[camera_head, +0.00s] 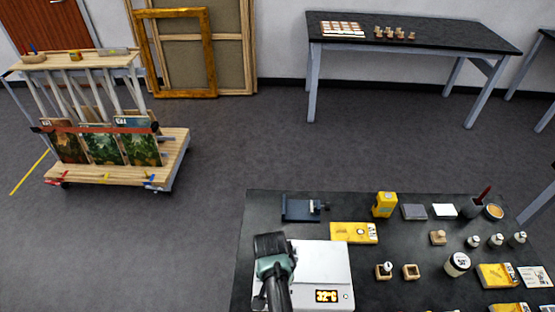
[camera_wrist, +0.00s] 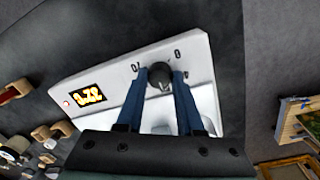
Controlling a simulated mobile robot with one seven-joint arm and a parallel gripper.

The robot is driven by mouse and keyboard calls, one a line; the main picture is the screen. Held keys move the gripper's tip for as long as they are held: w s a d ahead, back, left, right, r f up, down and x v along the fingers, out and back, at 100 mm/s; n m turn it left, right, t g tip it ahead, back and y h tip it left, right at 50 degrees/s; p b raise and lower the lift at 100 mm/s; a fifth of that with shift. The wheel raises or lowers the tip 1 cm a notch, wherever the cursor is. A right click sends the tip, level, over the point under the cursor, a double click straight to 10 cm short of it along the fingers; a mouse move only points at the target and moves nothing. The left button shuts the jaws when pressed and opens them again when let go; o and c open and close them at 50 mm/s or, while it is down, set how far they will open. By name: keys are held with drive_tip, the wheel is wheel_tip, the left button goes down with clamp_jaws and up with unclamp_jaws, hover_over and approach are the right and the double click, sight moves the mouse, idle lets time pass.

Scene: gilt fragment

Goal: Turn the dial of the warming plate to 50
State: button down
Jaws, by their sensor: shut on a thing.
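The warming plate (camera_head: 322,262) is a white box at the front left of the dark table. Its lit display (camera_head: 326,296) reads about 32°C; the display also shows in the wrist view (camera_wrist: 88,97), turned round. The black round dial (camera_wrist: 159,71) is on the plate's white face in the wrist view, with small dark marks around it. My gripper (camera_wrist: 160,79) has its two blue fingers shut on the dial, one on each side. In the head view my gripper (camera_head: 273,262) covers the plate's left side and hides the dial.
A blue clamp-like device (camera_head: 298,208) and a yellow packet (camera_head: 354,233) lie behind the plate.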

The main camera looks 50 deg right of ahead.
drive_tip(key=shift+m, duration=0.3)
idle(0.4)
drive_tip(key=c, duration=0.8)
unclamp_jaws()
drive_tip(key=shift+r, duration=0.1)
drive_tip(key=r, duration=0.4)
drive_tip(key=r+b, duration=0.1)
drive_tip(key=r, duration=0.7)
drive_tip(key=shift+w+r+b, duration=0.3)
drive_tip(key=shift+w+r, duration=0.1)
